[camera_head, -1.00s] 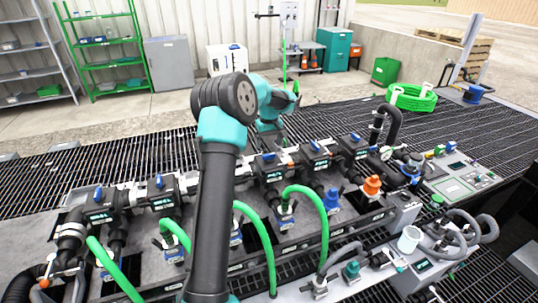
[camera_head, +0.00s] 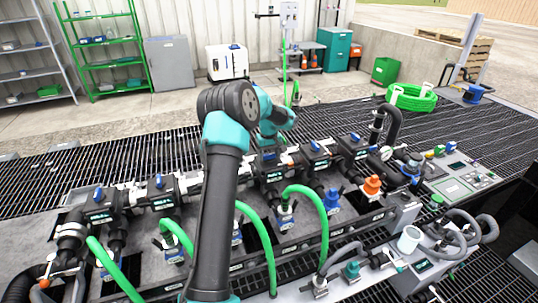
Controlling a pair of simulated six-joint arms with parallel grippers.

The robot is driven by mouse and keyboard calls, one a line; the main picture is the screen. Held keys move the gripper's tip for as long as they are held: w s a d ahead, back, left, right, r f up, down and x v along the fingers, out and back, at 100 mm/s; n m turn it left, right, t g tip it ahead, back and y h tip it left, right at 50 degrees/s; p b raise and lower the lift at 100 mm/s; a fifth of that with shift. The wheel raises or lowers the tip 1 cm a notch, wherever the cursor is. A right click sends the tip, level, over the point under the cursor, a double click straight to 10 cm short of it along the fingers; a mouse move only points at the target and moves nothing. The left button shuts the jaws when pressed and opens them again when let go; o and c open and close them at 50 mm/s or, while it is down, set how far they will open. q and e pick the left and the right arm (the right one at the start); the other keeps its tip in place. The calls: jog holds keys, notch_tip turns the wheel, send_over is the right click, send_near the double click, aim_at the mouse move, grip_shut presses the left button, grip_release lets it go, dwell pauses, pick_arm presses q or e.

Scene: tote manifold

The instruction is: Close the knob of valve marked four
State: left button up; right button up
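A dark valve manifold runs across the bench, with a row of blue valve knobs and small lit labels too small to read. Blue knobs show on the left valves (camera_head: 98,194) and (camera_head: 158,182). More show on the right valves (camera_head: 315,146) and (camera_head: 355,137). Another valve (camera_head: 270,173) sits between these groups, directly below my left wrist. My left gripper (camera_head: 267,147) points down at its top and is small and partly hidden by my arm, so its fingers and any contact cannot be made out. My arm also covers part of the row. My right gripper is not in view.
Green hoses (camera_head: 312,194) arch in front of the valves. An orange fitting (camera_head: 372,185) and a blue fitting (camera_head: 332,199) stand at the right front. A control panel (camera_head: 462,180) is at the right end. Open grating lies behind the manifold.

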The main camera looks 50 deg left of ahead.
pick_arm(q)
jog(key=c, duration=0.5)
jog(key=shift+m, duration=0.5)
jog(key=m, duration=1.7)
dwell(0.4)
jog(key=o, duration=0.9)
